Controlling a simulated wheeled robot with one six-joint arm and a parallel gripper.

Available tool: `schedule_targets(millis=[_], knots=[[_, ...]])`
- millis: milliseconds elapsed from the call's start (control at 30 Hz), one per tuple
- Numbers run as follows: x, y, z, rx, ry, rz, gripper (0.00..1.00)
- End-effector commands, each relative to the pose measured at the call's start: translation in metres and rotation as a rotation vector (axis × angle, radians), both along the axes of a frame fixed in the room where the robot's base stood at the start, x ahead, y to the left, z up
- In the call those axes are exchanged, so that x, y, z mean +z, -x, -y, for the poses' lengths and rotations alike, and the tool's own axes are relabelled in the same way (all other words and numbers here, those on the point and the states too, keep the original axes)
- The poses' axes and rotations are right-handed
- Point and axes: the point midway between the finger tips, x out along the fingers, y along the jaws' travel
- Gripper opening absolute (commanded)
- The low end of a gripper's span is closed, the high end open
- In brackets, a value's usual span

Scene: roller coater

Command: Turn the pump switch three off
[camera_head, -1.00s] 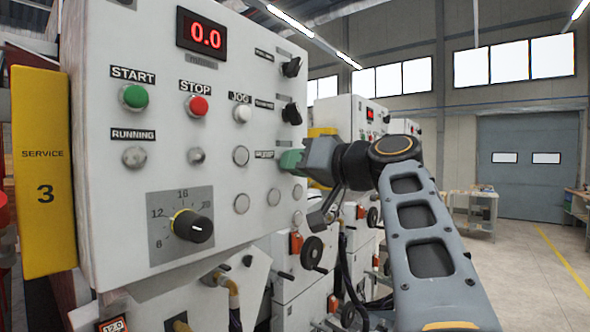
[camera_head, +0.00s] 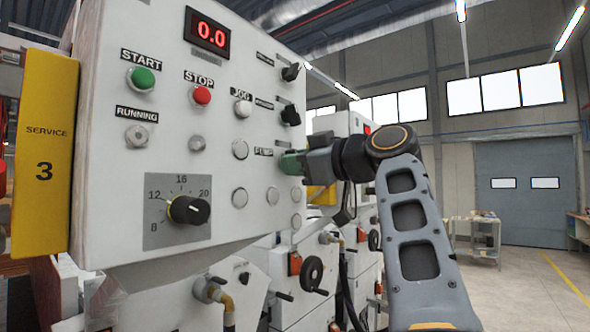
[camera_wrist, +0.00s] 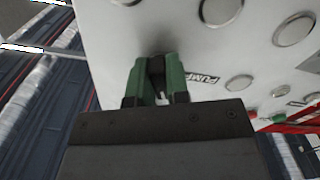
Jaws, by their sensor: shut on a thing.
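The panel of station three (camera_head: 110,215) stands at the left in the head view, with a yellow "SERVICE 3" plate (camera_head: 45,150). My gripper (camera_head: 291,163) is at the panel's right edge, beside the "PUMP" label (camera_head: 263,152). In the wrist view its green fingers (camera_wrist: 157,80) are closed around a black knob (camera_wrist: 156,68), the pump switch, with the "PUMP" label (camera_wrist: 203,78) just right of it. The fingers hide most of the knob, and its exact turn is hard to tell.
Two black knobs (camera_head: 290,115) sit above the gripper on the same panel edge. Start (camera_head: 141,78) and stop (camera_head: 201,95) buttons and a dial (camera_head: 188,210) are further left. More machine units with handwheels (camera_head: 312,272) stand behind. Open floor (camera_head: 535,285) lies at the right.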

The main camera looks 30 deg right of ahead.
Motion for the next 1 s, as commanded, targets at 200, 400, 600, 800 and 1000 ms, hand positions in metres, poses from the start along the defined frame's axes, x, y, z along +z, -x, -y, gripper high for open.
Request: schedule_targets(millis=[200,400,600,800,1000], knots=[[-0.0005,-0.0002,0.0004,0.0,0.08,0.035,0.0],[0.0002,0.0,0.0003,0.0,0.115,0.052,0.0],[0.0006,0.0001,0.0002,0.0,0.125,0.057,0.0],[0.0007,0.0002,0.0001,0.0,0.125,0.057,0.0],[0.0007,0.0002,0.0001,0.0,0.124,0.056,0.28]])
